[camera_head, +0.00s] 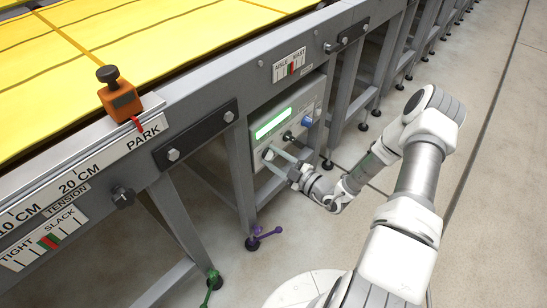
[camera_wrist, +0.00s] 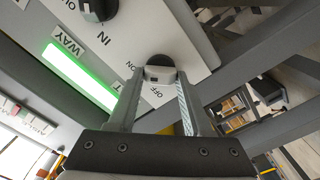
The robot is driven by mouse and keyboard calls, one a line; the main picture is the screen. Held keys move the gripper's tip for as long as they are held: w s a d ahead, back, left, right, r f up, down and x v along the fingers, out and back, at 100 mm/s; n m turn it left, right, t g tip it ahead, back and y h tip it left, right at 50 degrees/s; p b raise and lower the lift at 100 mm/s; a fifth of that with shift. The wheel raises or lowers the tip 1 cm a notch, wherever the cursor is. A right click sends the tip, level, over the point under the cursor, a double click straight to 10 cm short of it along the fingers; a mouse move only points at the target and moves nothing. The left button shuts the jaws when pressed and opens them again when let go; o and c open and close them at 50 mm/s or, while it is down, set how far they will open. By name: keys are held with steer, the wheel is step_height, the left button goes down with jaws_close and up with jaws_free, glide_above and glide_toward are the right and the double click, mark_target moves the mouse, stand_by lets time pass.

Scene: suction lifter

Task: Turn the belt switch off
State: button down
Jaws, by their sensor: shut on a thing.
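The belt switch (camera_wrist: 160,66) is a small dark knob with a grey face on the pale control panel. In the wrist view, the words ON and OFF are printed beside it. My gripper (camera_wrist: 160,76) has one finger on each side of the knob and is shut on it. In the head view, my gripper (camera_head: 273,158) reaches the lower left of the control box (camera_head: 309,98), and the knob is mostly hidden there. I cannot tell which word the knob points to.
Above the switch is a green lit display (camera_head: 270,124). A dark knob (camera_head: 288,136) and a blue knob (camera_head: 307,121) sit to its right. Table legs flank the box. An orange block (camera_head: 121,100) stands by the PARK label. The floor at right is clear.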

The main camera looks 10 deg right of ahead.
steer(key=shift+r+n, duration=0.1)
steer(key=shift+n, duration=0.2)
steer(key=n+p, duration=0.2)
steer(key=n, duration=0.1)
steer(key=n+p, duration=0.2)
steer(key=n, duration=0.4)
steer(key=n+p, duration=0.1)
steer(key=n, duration=0.1)
steer(key=n+p, duration=0.1)
steer(key=shift+f+n, duration=0.3)
steer(key=shift+n, duration=0.1)
steer(key=n+p, duration=0.1)
steer(key=n, duration=0.3)
steer(key=shift+f, duration=0.1)
steer(key=shift+n, duration=0.3)
steer(key=shift+c, duration=1.8)
jaws_free()
